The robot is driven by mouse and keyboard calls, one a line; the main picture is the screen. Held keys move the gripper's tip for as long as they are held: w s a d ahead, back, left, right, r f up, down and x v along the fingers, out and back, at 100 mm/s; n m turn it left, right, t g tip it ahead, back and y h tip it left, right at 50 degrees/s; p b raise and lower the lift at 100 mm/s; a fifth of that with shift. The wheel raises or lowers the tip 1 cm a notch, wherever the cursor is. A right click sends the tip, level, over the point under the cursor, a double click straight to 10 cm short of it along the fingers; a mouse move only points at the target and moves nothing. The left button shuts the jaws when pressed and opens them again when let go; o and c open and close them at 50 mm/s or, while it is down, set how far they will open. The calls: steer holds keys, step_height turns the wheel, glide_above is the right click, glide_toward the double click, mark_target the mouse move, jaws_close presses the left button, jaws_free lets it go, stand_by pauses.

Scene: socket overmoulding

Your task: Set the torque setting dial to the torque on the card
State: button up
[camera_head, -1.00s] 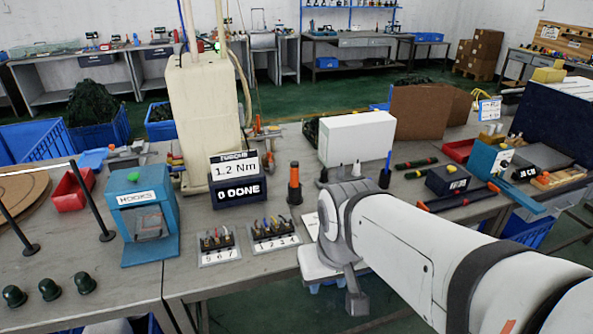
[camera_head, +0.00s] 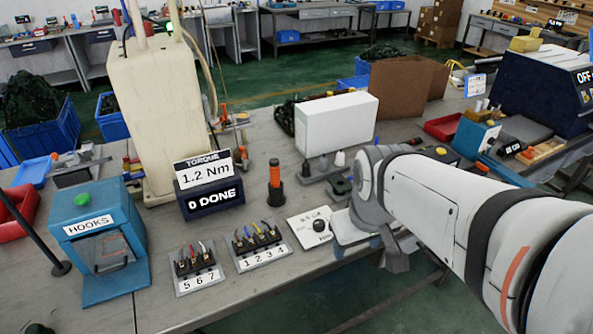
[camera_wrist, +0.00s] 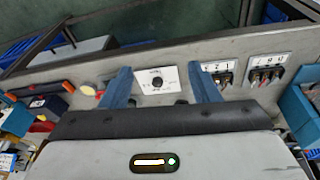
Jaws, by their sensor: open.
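The torque card (camera_head: 205,170) reads "1.2 Nm" and stands above the dark "0 DONE" display. The torque dial is a black knob (camera_head: 319,225) on a white plate (camera_head: 301,234) near the bench's front edge. The print on the plate is too small to read. In the wrist view the dial plate (camera_wrist: 165,72) shows between my gripper's two blue fingers (camera_wrist: 161,72), beyond their tips. My gripper is open and empty, apart from the knob. In the head view its fingers are hidden by my arm.
Left of the dial are terminal blocks labelled 1 2 3 4 (camera_head: 260,255) and 5 6 7 (camera_head: 198,279). An orange-handled tool (camera_head: 275,178) stands behind in a dark holder. A blue HOOKS box (camera_head: 97,250) is at left, a white box (camera_head: 336,122) behind.

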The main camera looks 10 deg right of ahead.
steer(key=w+f+n+h+b, duration=0.1)
steer(key=w+f+n+b, duration=0.5)
steer(key=w+n, duration=0.6)
steer(key=n+h+b, duration=0.2)
steer(key=n+b, duration=0.1)
steer(key=n, duration=1.1)
glide_toward(319, 224)
steer(key=f, duration=0.1)
steer(key=shift+t, duration=0.4)
steer(key=x, duration=0.4)
steer(key=b+x, duration=0.1)
steer(key=x, duration=0.2)
steer(key=shift+d+f, duration=0.3)
steer(key=shift+c, duration=0.5)
